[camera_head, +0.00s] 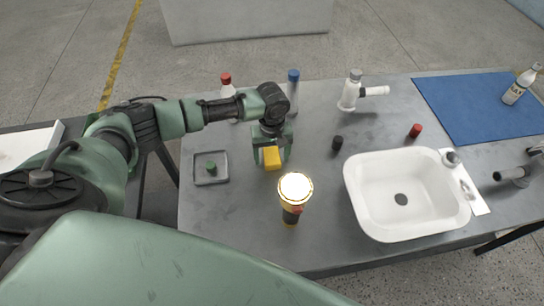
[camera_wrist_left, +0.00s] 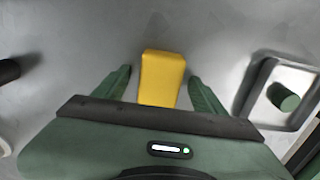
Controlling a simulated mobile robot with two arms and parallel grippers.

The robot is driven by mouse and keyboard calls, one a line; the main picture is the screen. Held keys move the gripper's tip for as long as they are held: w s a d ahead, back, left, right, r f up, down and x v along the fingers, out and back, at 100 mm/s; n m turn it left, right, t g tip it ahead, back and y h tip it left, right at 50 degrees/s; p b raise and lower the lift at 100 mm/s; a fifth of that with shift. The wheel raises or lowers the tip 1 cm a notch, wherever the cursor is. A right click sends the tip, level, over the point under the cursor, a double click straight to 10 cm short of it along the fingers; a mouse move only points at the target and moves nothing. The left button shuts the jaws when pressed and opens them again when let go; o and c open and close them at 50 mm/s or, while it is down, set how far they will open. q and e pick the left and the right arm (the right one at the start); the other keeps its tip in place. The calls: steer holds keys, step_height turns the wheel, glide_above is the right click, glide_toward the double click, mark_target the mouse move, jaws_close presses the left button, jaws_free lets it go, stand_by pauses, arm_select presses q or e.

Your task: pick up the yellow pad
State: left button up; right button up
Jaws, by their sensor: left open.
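The yellow pad (camera_head: 272,157) is a small yellow block on the grey table, left of the table's middle in the head view. It also shows in the left wrist view (camera_wrist_left: 161,78), between the two green fingers. My left gripper (camera_head: 270,153) is over the pad and open, with a finger on each side. In the left wrist view there is a gap between the pad and each finger of the left gripper (camera_wrist_left: 160,84). The pad's near end is partly hidden by the gripper body in that view. My right gripper is not in view.
A lit flashlight (camera_head: 292,197) stands close to the pad on the near side. A grey tray (camera_head: 222,179) with a green cap (camera_head: 211,168) is to the left. A white basin (camera_head: 365,192) is to the right; bottles stand behind my arm.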

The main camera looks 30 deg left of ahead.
arm_select(q)
steer(key=c, duration=1.4)
steer(key=shift+r, duration=0.15)
